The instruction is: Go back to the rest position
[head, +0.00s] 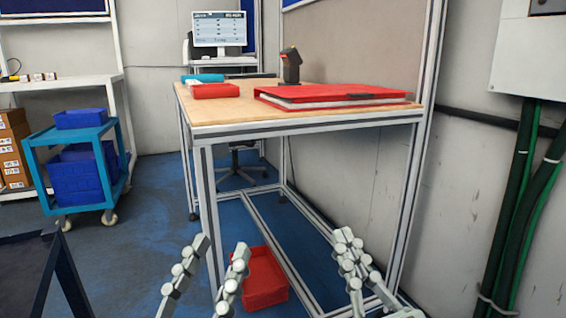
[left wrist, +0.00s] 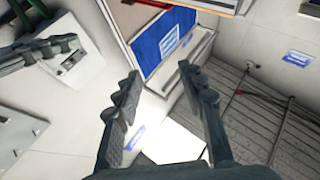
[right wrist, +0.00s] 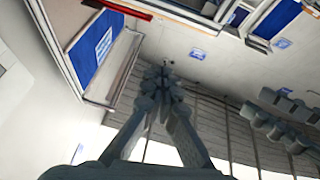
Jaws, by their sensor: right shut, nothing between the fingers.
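My left gripper (head: 221,254) is at the bottom of the head view, in front of the table, its two fingers apart with nothing between them. The left wrist view also shows the left gripper (left wrist: 157,85) open and empty. My right gripper (head: 343,238) is to the right of it, also in front of the table, its fingers together and holding nothing. In the right wrist view the right gripper (right wrist: 163,78) has its fingertips meeting. Both wrist views look up at the upper walls and ceiling.
A wooden-topped table (head: 240,106) stands ahead, with a red binder (head: 330,91), a dark scanner (head: 290,66) and a red box (head: 215,90) on it. A red bin (head: 262,280) is on the floor beneath. A blue cart (head: 107,175) stands left. Blue floor is open between.

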